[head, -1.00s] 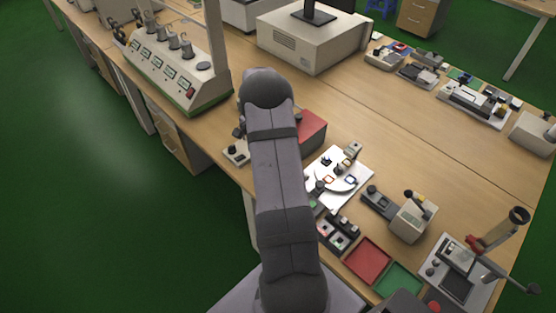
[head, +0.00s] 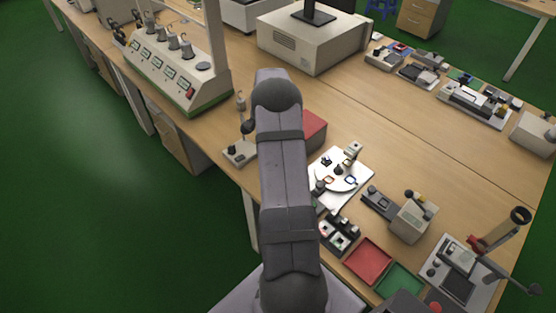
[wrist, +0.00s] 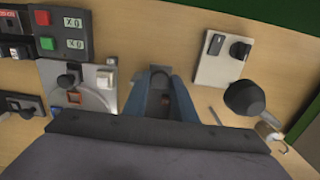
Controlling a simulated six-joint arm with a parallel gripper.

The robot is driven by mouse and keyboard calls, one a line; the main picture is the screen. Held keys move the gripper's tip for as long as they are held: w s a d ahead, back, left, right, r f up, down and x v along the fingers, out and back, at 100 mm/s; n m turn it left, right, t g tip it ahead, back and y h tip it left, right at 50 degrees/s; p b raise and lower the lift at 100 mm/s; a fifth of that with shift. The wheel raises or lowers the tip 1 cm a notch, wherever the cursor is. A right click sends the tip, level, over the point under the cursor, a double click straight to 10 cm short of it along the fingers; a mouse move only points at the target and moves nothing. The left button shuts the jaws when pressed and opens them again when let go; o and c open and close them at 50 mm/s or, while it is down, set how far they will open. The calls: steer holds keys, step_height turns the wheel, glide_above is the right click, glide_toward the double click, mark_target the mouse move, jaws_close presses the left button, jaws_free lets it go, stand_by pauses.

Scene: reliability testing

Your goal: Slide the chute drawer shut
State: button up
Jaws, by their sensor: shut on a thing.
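My gripper (wrist: 160,98) shows in the wrist view as two blue-grey fingers over the wooden bench. The fingers are shut on a small dark piece (wrist: 160,84) with a brown-orange patch. I take this piece to be part of the chute drawer, but its outline is mostly covered. How far the drawer stands out cannot be told. In the head view my own arm covers the gripper and the piece.
In the wrist view, a white round-plate fixture (wrist: 92,100) lies left of the fingers. A switch plate (wrist: 222,60) and a black round knob (wrist: 243,97) are to the right. In the head view, a red box (head: 314,130) stands beside my arm.

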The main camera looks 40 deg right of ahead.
steer(key=d+b, duration=0.1)
steer(key=d, duration=0.6)
stand_by(0.3)
steer(key=shift+d+r, duration=0.1)
steer(key=shift+d, duration=0.05)
stand_by(0.4)
steer(key=o, duration=0.6)
steer(key=shift+c, duration=0.2)
steer(key=shift+r, duration=0.1)
steer(key=shift+r+p, duration=1.6)
steer(key=shift+r, duration=0.75)
